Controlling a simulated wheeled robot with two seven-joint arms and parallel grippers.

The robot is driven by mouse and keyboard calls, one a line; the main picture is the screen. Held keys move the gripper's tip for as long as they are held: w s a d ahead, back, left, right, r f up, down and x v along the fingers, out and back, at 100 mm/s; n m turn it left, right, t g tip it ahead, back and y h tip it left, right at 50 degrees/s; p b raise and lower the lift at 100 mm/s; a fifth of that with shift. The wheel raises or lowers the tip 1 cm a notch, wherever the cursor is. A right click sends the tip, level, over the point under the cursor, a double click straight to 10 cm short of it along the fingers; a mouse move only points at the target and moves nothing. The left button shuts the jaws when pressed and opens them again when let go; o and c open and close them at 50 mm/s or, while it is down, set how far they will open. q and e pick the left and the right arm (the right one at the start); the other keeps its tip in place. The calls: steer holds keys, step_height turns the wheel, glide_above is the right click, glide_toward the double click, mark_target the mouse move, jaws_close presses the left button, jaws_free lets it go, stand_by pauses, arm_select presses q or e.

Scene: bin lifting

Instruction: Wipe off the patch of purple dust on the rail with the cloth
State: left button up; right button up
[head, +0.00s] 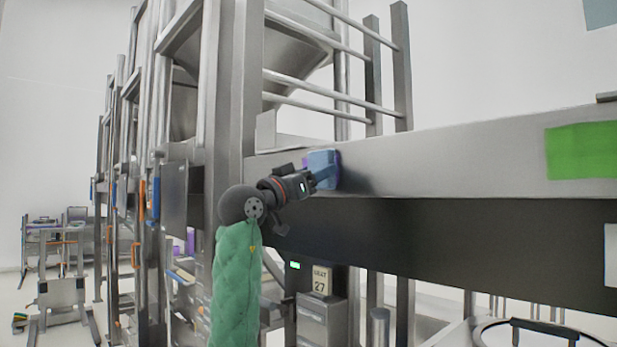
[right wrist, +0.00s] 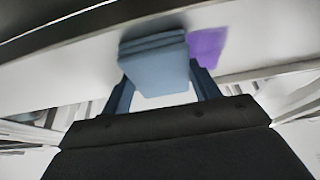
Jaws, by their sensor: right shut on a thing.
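The blue folded cloth (head: 321,163) is in my right gripper (head: 312,180), at the left part of the steel rail (head: 440,158). The cloth (right wrist: 154,62) also shows between the two fingers of the right gripper (right wrist: 163,92) in the right wrist view, and the gripper is shut on it. The patch of purple dust (head: 337,161) shows on the rail face, partly hidden behind the cloth. In the right wrist view the purple patch (right wrist: 206,47) lies just right of the cloth. I cannot tell whether the cloth touches the rail. My left gripper is not in view.
A green panel (head: 582,151) is on the rail's right part. A steel upright (head: 236,100) stands left of the gripper. A dark beam (head: 450,240) runs under the rail. A round lidded vessel (head: 540,334) is at the lower right.

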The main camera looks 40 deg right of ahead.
steer(key=shift+s+b, duration=0.6)
steer(key=shift+s, duration=1.45)
steer(key=w+b, duration=0.3)
steer(key=w, duration=0.9)
steer(key=shift+a, duration=0.3)
steer(key=a+b, duration=0.1)
steer(key=a, duration=0.5)
steer(key=shift+s, duration=0.3)
steer(key=shift+s+a+b, duration=0.1)
steer(key=shift+a+b, duration=0.7)
steer(key=shift+a, duration=0.7)
